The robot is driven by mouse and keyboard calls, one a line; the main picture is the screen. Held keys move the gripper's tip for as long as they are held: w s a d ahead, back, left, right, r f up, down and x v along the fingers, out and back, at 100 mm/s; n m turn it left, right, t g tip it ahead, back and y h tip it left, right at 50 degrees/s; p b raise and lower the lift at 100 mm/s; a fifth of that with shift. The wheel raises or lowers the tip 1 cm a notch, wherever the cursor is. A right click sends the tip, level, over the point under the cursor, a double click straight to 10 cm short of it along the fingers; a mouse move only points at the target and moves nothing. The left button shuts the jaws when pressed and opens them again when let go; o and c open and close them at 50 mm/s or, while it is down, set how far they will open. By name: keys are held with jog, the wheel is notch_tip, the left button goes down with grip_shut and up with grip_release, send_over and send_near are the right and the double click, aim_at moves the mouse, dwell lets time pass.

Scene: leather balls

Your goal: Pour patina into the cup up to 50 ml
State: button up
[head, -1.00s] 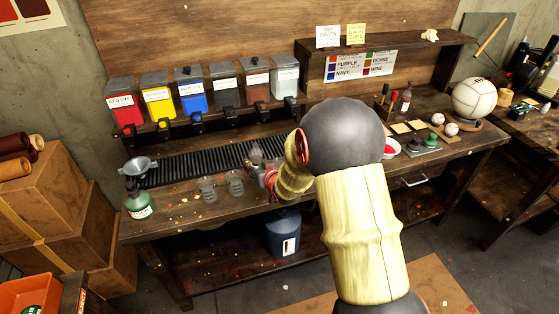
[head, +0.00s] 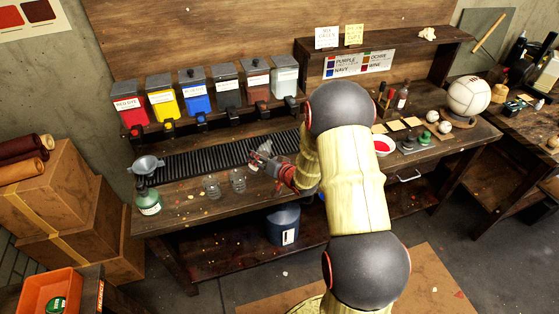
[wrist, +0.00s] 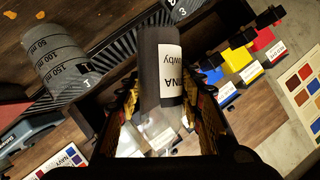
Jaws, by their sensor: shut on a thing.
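My gripper (head: 274,165) is shut on a dark bottle (wrist: 150,65) with a white label ending in "INA", which fits patina. The bottle lies between both fingers in the wrist view (wrist: 163,100); part of its label is cut off from sight. In the head view the held bottle (head: 262,150) is small, tilted and above the bench. Two clear cups, a left cup (head: 212,187) and a right cup (head: 238,180), stand on the bench left of my gripper. A cup marked 50, 100 and 150 ml (wrist: 62,62) shows left of the bottle in the wrist view. Its fill level is unclear.
Dye dispensers, including a red one (head: 131,111), line the back above a black drain grate (head: 190,158). A red-filled bowl (head: 383,146) is right of my arm.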

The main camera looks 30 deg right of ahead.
jog(key=shift+d+f, duration=0.2)
jog(key=shift+f, duration=0.05)
jog(key=shift+a+f+m+y+p, duration=0.2)
jog(key=shift+m+y+p, duration=0.3)
jog(key=shift+m, duration=0.4)
jog(key=shift+a+r+t, duration=0.15)
jog(key=shift+r+t, duration=0.05)
jog(key=shift+t, duration=0.1)
jog(key=shift+w+a+r+m+t+y+p, duration=0.15)
jog(key=shift+a+r+m+y+p, duration=0.1)
jog(key=shift+r+m+y+p, duration=0.25)
jog(key=shift+s+a+r+m+t+y+p, duration=0.15)
jog(key=shift+a+r+m+y, duration=0.1)
jog(key=shift+m, duration=0.45)
dwell(2.3)
jog(key=shift+w+f+m+t+y, duration=0.15)
jog(key=shift+m+t+y, duration=0.25)
jog(key=shift+m, duration=0.4)
dwell(2.2)
